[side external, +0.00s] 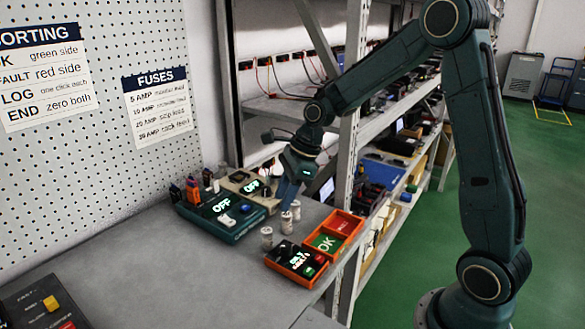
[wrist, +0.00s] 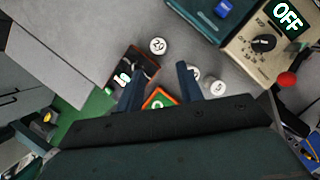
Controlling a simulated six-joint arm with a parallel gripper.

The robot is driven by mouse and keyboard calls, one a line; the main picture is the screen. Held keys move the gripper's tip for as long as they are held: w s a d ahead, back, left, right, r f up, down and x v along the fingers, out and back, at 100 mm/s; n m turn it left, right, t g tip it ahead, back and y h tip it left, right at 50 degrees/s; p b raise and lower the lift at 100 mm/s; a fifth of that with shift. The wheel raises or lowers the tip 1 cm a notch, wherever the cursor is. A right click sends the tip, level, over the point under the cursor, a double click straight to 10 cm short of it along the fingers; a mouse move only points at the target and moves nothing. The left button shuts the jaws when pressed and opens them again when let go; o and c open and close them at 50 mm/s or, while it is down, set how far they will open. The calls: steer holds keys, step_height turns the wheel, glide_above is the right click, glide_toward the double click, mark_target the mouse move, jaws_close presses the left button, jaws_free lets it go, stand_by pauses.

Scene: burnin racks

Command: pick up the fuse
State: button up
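Three small pale cylindrical fuses stand on the grey bench in the side view: a front one (side external: 267,238), a middle one (side external: 286,223) and a rear one (side external: 295,209). In the wrist view, one fuse top reads 20 (wrist: 158,45); another fuse (wrist: 217,88) lies right of the right finger, and one between them is partly hidden by that finger. My gripper (side external: 286,198) is above the bench, close to the rear fuses. In the wrist view my gripper (wrist: 161,68) has its two dark fingers apart, with nothing seen held between them.
A teal box (side external: 220,220) and a beige box (side external: 245,187), both reading OFF, stand behind the fuses. An orange-framed dark panel (side external: 296,262) and an orange tray (side external: 345,222) with green and red sections sit at the bench's right edge.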

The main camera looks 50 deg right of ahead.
mark_target(271, 229)
steer(key=shift+x, duration=3.1)
steer(key=shift+x, duration=2.55)
steer(key=shift+s+d, duration=0.15)
steer(key=shift+s, duration=0.05)
steer(key=shift+c, duration=0.5)
steer(key=c, duration=0.6)
